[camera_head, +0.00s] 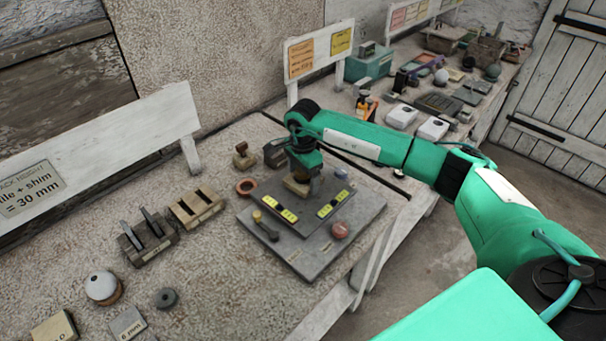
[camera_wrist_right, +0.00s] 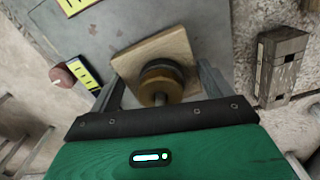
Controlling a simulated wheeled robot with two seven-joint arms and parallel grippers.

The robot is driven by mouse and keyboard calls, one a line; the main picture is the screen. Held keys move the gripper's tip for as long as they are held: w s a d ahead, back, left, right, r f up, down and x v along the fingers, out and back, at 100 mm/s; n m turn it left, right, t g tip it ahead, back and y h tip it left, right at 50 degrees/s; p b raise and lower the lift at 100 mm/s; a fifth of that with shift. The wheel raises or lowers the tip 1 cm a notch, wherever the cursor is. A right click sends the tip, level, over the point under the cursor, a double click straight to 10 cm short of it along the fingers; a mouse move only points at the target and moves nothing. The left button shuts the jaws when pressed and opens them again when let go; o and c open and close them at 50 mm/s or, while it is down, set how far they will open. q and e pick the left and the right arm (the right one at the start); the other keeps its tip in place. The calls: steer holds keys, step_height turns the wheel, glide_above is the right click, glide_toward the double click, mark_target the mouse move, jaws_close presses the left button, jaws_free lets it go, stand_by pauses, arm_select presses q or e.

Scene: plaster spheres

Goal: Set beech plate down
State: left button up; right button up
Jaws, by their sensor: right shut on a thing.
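The beech plate (camera_wrist_right: 178,48) is a square of pale wood between the fingers of my right gripper (camera_wrist_right: 160,84) in the right wrist view. A round dark and brown knob-like piece (camera_wrist_right: 160,82) stands on the plate. In the head view my right gripper (camera_head: 303,178) points down at the back of a dark grey board (camera_head: 308,262), and a little of the plate (camera_head: 294,186) shows under it. I cannot tell whether the plate touches the board. My left gripper is not in view.
On the board lie two black-and-yellow strips (camera_head: 279,209) (camera_head: 332,204), a reddish knob (camera_head: 340,230) and a small dark tool (camera_head: 266,228). A copper ring (camera_head: 246,187) and a slotted wooden block (camera_head: 197,207) are left of it. A wooden block (camera_wrist_right: 281,65) stands at right in the wrist view.

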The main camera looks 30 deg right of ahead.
steer(key=shift+b, duration=0.45)
stand_by(1.2)
steer(key=shift+f+b, duration=0.6)
stand_by(0.5)
steer(key=o, duration=1.9)
steer(key=shift+f, duration=0.1)
steer(key=shift+r+p, duration=0.75)
steer(key=shift+r, duration=1.3)
